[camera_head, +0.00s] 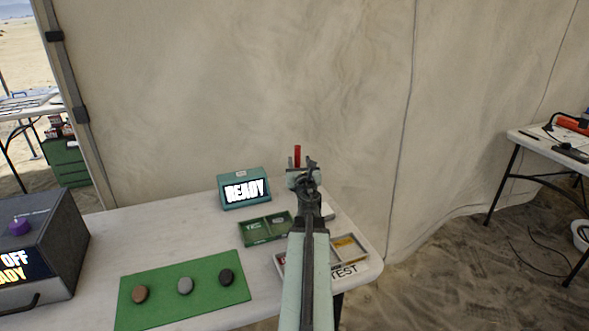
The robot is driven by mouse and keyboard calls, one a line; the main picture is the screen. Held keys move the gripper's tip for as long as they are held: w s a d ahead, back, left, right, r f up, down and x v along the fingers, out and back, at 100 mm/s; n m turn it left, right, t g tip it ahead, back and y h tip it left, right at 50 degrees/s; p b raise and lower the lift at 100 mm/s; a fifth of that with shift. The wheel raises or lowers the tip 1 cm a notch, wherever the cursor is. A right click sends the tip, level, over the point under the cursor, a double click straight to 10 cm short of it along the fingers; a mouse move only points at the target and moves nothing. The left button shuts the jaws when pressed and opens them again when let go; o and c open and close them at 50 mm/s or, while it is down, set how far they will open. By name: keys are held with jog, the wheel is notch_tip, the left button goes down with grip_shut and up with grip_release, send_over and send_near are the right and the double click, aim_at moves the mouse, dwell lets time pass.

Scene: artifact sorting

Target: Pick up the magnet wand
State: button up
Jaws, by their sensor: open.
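A thin upright red piece (297,152), which looks like the magnet wand, shows at the far right end of the table. Its lower part is hidden behind my gripper. My gripper (302,163) is open, with its fingers around or just in front of the red piece in the picture. I cannot tell whether they touch it or how far apart they are in depth.
The white table (185,249) holds a teal READY display (244,189), a green two-part tray (266,228), a TEST tray (348,268) partly behind my arm, a green mat (205,309) with three stones, and a dark box (40,240). The tent wall stands behind.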

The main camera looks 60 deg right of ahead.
jog(key=x, duration=0.5)
jog(key=shift+w+f, duration=0.15)
jog(key=shift+w, duration=0.1)
jog(key=shift+a, duration=0.15)
grip_shut()
notch_tip(320, 180, up, 10)
jog(key=p, duration=0.9)
jog(key=shift+p, duration=0.4)
